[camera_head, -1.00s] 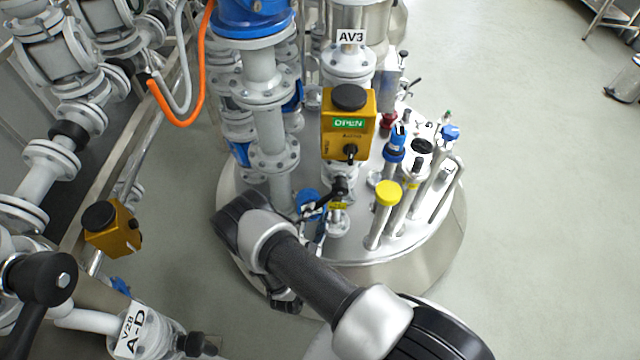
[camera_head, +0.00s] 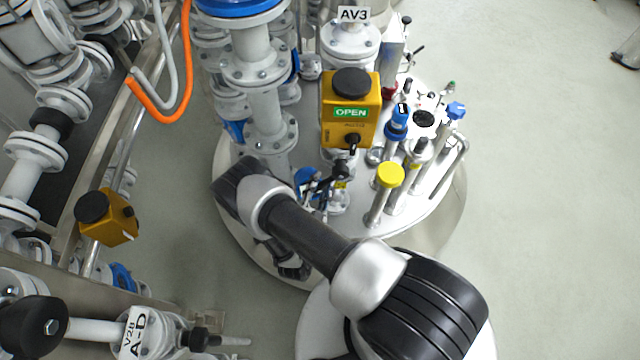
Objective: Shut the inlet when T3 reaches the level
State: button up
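The valve under the AV3 label (camera_head: 354,14) carries a yellow actuator box (camera_head: 339,131) with a black round cap and a green OPEN sign (camera_head: 351,113). It stands above a round steel vessel lid (camera_head: 425,205). No T3 label or level reading is legible. My arm crosses from the bottom right to the left part of the lid.
A yellow-capped tube (camera_head: 389,176) and blue-topped fittings (camera_head: 398,122) stand on the lid's right. White flanged pipes (camera_head: 262,110) rise behind my wrist. At left are another yellow box (camera_head: 106,217), an orange hose (camera_head: 158,115) and a V28 A-D label (camera_head: 134,332).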

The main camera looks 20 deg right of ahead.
grip_shut()
jog(key=shift+w, duration=0.1)
dwell(0.4)
